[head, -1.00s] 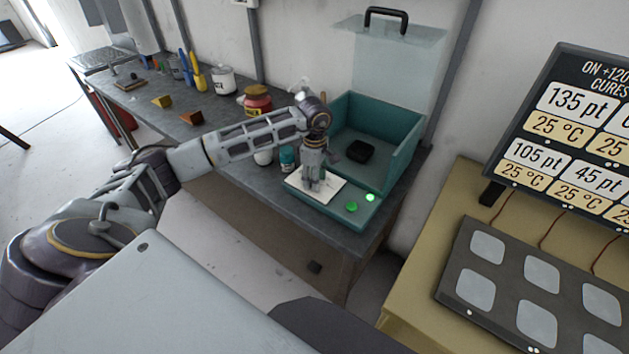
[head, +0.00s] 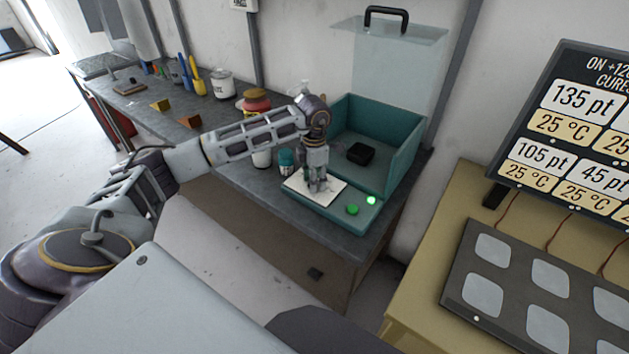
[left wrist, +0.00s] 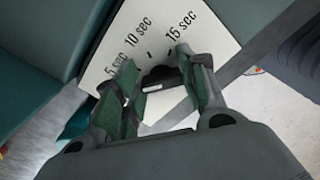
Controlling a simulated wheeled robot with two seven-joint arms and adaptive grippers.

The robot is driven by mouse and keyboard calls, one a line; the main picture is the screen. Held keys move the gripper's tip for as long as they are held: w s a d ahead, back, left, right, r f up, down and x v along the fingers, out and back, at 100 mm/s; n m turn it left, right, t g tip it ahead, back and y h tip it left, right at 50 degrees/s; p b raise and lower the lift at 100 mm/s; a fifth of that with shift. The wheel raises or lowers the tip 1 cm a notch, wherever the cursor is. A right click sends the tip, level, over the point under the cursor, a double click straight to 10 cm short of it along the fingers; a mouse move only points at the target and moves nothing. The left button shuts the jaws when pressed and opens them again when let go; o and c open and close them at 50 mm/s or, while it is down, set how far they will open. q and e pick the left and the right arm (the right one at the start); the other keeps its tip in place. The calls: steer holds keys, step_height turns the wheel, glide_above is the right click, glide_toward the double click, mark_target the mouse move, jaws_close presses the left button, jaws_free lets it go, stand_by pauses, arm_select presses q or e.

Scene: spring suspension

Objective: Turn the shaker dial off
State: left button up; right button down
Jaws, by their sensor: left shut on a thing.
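The shaker is a teal box (head: 403,160) on the grey bench, its clear lid with a black handle (head: 386,17) raised. On its front ledge is a white dial plate (head: 330,193); the left wrist view shows it marked 5, 10 and 15 sec (left wrist: 140,40). My left gripper (head: 318,188) points down onto this plate. I cannot tell the dial's setting. A green lamp (head: 371,200) glows beside a green button (head: 352,210). My right gripper is out of view.
A black block (head: 361,153) lies inside the shaker box. A teal-capped jar (head: 286,160) and a red jar (head: 254,103) stand close to my left forearm. A yellow table (head: 430,270) with a dark panel of pale pads is at the right.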

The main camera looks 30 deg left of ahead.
arm_select(q)
steer(key=shift+n, duration=0.6)
steer(key=shift+w+a+n, duration=0.1)
steer(key=shift+n, duration=0.3)
steer(key=o, duration=1)
steer(key=shift+r, duration=0.65)
step_height(320, 180, up, 11)
steer(key=shift+f, duration=0.15)
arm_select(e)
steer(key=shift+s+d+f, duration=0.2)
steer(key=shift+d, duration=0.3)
